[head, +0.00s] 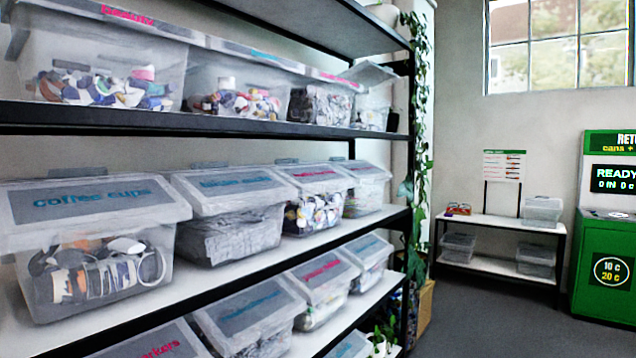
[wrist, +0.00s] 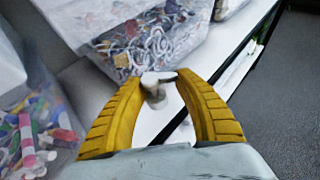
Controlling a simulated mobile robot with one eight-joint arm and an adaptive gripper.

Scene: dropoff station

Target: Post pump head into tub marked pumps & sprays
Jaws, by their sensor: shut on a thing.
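In the wrist view the two yellow fingers of my gripper (wrist: 161,77) are closed around a small pale pump head (wrist: 154,97), held between the tips. A clear tub (wrist: 110,62) with several ring-like and coloured bits is just beyond the fingertips. My gripper does not show in the head view. I cannot make out a label reading pumps & sprays. The head view shows a tub with a pink label (head: 313,173) on the middle shelf, and a lower tub with a pink label (head: 322,270); both labels are too small to read.
A tub labelled coffee cups (head: 95,200) stands at the near left of the middle shelf. Another clear tub with colourful pieces (wrist: 75,155) is at the lower left in the wrist view. A low white table (head: 500,225) and a green return machine (head: 607,240) stand beyond open grey floor.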

